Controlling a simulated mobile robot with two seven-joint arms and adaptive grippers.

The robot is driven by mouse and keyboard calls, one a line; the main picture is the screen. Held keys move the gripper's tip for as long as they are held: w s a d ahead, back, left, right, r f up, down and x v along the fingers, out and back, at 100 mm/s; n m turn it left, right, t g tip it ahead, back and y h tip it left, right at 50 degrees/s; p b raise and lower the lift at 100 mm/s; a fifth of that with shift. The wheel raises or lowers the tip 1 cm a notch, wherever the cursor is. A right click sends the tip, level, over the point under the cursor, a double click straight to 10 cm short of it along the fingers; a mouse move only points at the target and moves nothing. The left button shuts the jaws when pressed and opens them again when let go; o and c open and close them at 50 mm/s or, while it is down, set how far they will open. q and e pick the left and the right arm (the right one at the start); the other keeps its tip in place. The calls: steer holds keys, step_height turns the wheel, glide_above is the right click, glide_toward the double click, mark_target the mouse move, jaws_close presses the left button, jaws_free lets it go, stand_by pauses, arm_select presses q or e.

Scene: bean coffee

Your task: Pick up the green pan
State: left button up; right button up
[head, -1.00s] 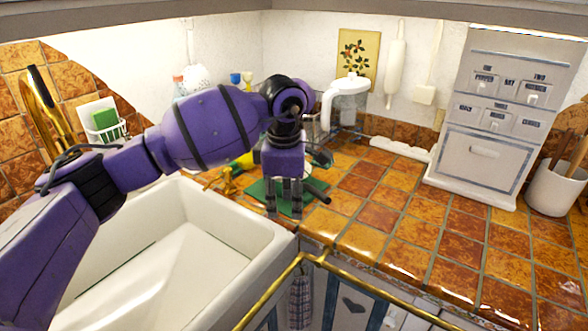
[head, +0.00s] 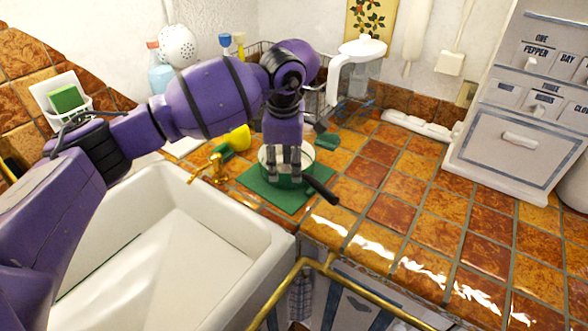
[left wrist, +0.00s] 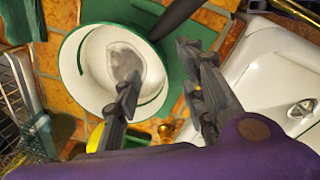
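The green pan (head: 267,162), with a white inside and a dark handle pointing to the lower right, sits on a green mat (head: 253,188) beside the sink. In the left wrist view the pan (left wrist: 92,62) fills the upper left, with its handle at the top. My left gripper (head: 284,170) is over the pan in the head view and hides part of it. In the left wrist view the gripper (left wrist: 162,66) has its fingers apart, with nothing held between them. Whether the fingers touch the pan cannot be told. My right gripper is out of view.
The white sink (head: 180,235) lies to the left, with a brass tap (head: 212,172) near the mat. A yellow item (head: 239,138) and a wire rack (head: 262,50) are behind. A white drawer cabinet (head: 520,125) stands right. The tiled counter between is clear.

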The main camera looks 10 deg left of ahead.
arm_select(q)
steer(key=shift+w+f, duration=0.2)
steer(key=shift+f, duration=1.2)
jaws_close()
steer(key=shift+w+r, duration=0.1)
steer(key=shift+r, duration=0.05)
